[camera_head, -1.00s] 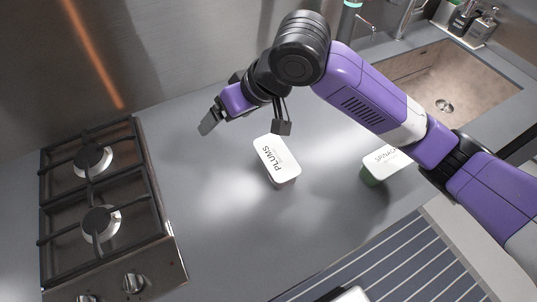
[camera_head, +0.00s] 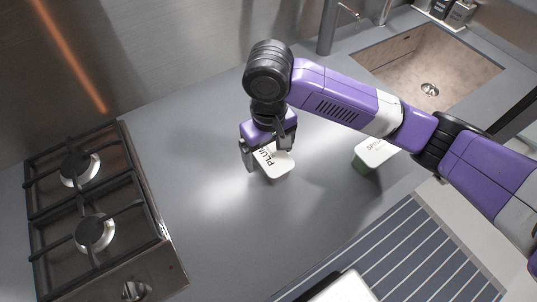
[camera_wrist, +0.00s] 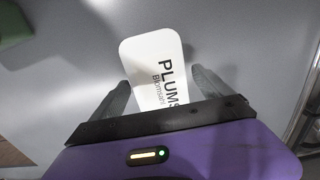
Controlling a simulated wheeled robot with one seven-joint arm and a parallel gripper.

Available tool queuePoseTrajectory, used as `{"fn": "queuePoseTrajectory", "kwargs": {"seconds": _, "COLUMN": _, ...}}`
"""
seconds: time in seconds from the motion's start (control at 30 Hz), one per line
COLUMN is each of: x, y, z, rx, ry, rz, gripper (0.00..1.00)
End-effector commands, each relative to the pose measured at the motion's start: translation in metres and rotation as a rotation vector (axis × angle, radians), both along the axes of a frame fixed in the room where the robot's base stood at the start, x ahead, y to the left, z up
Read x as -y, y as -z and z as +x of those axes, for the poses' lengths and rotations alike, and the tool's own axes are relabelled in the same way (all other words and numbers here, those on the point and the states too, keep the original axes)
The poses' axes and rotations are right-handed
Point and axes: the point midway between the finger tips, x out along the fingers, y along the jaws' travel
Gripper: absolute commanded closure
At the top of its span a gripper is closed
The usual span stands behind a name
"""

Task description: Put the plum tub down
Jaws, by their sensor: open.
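The plum tub (camera_head: 274,165) has a white lid marked PLUMS and sits on the grey counter, partly hidden by my gripper. It also shows in the wrist view (camera_wrist: 152,62), lying between and beyond the two fingers. My gripper (camera_head: 267,158) is open, pointing down over the tub, with a finger on either side of it. In the wrist view my gripper (camera_wrist: 162,88) shows a gap beside the tub's sides. I cannot tell whether either finger touches it.
A green tub with a white lid (camera_head: 373,153) stands to the right. A gas hob (camera_head: 95,215) is at the left and a sink (camera_head: 430,68) at the upper right. A striped runner (camera_head: 400,250) lies at the front, with a white-topped object (camera_head: 345,289) on it. The counter's middle is clear.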

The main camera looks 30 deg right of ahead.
Motion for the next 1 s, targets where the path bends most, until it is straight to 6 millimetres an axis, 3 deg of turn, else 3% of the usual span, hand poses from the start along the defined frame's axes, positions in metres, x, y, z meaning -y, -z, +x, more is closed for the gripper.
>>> {"fn": "queuePoseTrajectory", "kwargs": {"seconds": 0.2, "x": 0.0, "y": 0.023, "z": 0.001, "rx": 0.0, "ry": 0.0, "rz": 0.0, "gripper": 0.11}}
{"fn": "queuePoseTrajectory", "kwargs": {"seconds": 0.47, "x": 0.0, "y": 0.025, "z": 0.001, "rx": 0.001, "ry": -0.001, "rz": 0.0, "gripper": 0.13}}
{"fn": "queuePoseTrajectory", "kwargs": {"seconds": 0.9, "x": 0.0, "y": 0.024, "z": 0.001, "rx": 0.001, "ry": -0.001, "rz": 0.001, "gripper": 0.99}}
{"fn": "queuePoseTrajectory", "kwargs": {"seconds": 1.0, "x": 0.0, "y": 0.024, "z": 0.001, "rx": 0.002, "ry": -0.001, "rz": 0.001, "gripper": 1.0}}
